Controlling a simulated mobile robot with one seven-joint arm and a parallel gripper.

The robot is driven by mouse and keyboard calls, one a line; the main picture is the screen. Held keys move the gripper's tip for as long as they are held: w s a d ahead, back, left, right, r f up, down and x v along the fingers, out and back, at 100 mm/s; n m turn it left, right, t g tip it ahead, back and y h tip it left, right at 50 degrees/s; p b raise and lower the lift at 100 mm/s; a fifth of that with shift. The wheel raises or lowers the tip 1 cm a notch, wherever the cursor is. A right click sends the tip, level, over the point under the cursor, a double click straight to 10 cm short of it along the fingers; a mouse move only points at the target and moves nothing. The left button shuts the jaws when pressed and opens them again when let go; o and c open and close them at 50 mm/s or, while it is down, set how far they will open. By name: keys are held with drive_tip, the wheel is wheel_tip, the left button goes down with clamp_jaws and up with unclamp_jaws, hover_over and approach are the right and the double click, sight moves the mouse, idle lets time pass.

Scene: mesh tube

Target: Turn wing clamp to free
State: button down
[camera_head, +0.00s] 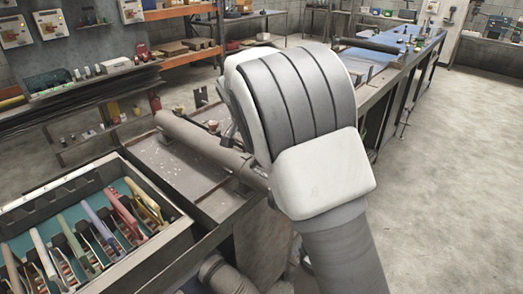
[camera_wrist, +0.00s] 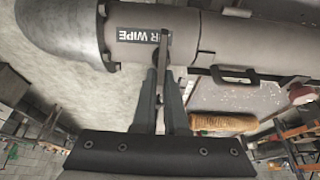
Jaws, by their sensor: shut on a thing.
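In the wrist view my gripper (camera_wrist: 164,72) is shut on the thin grey wing clamp (camera_wrist: 165,48), which stands out edge-on between the two dark fingers. The clamp lies in front of a large grey tube (camera_wrist: 220,40) and partly covers its label, of which "R WIPE" can be read. The same kind of grey tube (camera_head: 200,142) shows in the head view, lying across a metal bench. There my white and grey arm hides the clamp, my gripper and the tube's right end.
A crate (camera_head: 72,178) with several coloured handled tools stands at the lower left. In the wrist view a dark handle (camera_wrist: 235,75) sits on the tube's side, and a ribbed brown roll (camera_wrist: 222,123) lies right of my fingers. Open floor (camera_head: 450,170) is at the right.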

drive_tip(key=c, duration=1)
unclamp_jaws()
drive_tip(key=shift+o, duration=0.2)
drive_tip(key=shift+r, duration=0.1)
drive_tip(key=v, duration=1.7)
drive_tip(key=shift+p, duration=0.4)
drive_tip(key=shift+s+r, duration=0.1)
drive_tip(key=shift+s, duration=0.05)
